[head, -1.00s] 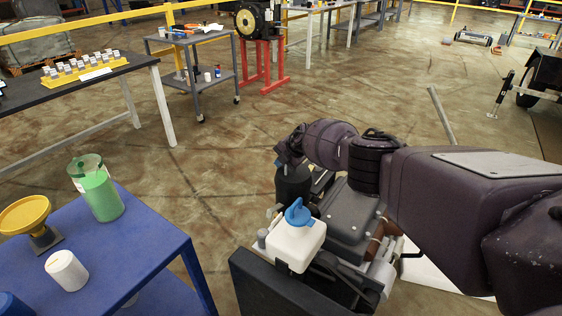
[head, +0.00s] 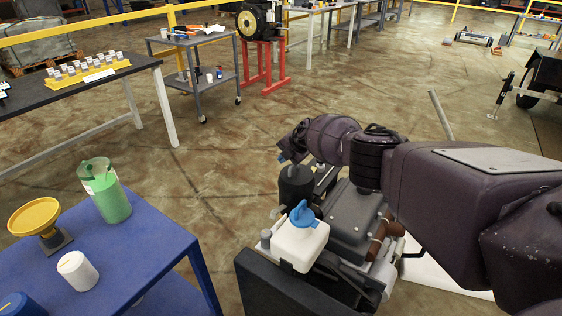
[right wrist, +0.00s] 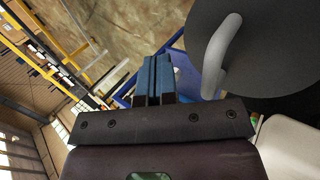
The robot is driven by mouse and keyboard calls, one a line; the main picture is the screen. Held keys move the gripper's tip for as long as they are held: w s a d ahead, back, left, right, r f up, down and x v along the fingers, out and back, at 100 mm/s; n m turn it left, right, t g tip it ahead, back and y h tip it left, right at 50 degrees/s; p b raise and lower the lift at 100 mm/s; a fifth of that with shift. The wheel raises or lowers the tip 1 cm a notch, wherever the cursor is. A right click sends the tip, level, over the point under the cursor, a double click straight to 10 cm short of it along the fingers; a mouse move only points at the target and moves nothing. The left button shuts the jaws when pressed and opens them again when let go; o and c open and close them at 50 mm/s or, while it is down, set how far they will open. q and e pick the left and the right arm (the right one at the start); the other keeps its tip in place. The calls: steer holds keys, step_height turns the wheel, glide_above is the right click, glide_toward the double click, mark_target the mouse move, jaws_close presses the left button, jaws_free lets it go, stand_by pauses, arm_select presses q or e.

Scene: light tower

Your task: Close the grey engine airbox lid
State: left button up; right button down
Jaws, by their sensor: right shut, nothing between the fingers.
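My left gripper is not in view.
A blue cart (head: 140,255) with a green container (head: 105,193) and a yellow funnel (head: 36,216) stands left. Open floor lies beyond the engine.

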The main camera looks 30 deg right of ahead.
step_height(320, 180, up, 4)
steer(key=shift+w+a+r+p, duration=0.15)
steer(key=shift+r+p, duration=0.1)
steer(key=shift+p, duration=0.4)
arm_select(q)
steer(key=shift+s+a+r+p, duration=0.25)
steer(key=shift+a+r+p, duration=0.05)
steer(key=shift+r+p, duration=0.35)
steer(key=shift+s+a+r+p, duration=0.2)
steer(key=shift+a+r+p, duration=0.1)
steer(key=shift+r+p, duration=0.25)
arm_select(e)
step_height(320, 180, up, 7)
steer(key=shift+d, duration=0.2)
